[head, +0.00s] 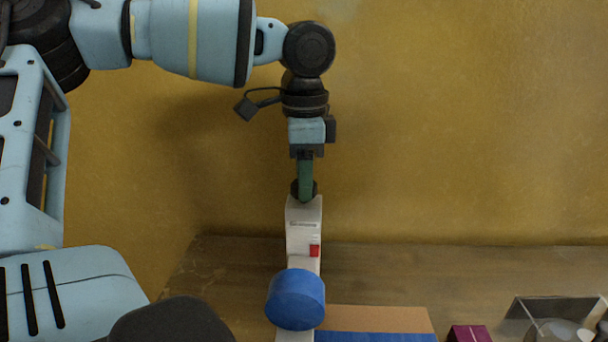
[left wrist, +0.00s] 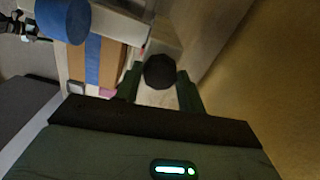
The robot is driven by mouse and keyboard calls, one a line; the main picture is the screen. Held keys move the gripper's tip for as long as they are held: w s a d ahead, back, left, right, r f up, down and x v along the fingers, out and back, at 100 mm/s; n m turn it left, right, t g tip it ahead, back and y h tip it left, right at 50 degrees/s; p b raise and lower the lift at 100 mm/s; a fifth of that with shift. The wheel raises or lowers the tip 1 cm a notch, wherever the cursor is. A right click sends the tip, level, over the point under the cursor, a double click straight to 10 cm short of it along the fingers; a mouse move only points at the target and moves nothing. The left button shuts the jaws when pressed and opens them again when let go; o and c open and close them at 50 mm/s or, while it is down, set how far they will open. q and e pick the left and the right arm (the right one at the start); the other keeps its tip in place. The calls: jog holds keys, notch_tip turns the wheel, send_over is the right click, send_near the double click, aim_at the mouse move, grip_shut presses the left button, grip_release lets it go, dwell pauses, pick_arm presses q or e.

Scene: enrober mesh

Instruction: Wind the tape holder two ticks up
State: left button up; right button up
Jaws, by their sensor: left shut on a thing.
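The tape holder (head: 304,228) is a narrow white upright piece on the table with small dark markings and a red mark (head: 314,250) on its face. A blue tape roll (head: 295,300) sits on its near side; the roll also shows in the left wrist view (left wrist: 65,18). A dark faceted knob (left wrist: 159,71) is at the holder's top. My left gripper (head: 305,186) points straight down and is shut on the knob, with its green fingers (left wrist: 159,86) on either side. The fingers partly hide the knob in the head view. My right gripper is not in view.
A brown box with a blue band (head: 375,337) lies right of the holder. A magenta block (head: 468,333) and a clear bin (head: 520,307) stand farther right. The wooden table (head: 230,262) is bare left of the holder. A yellow wall (head: 450,120) rises behind.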

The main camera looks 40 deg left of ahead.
pick_arm(q)
jog(key=shift+r, duration=0.1)
jog(key=o, duration=1)
jog(key=shift+r, duration=3.85)
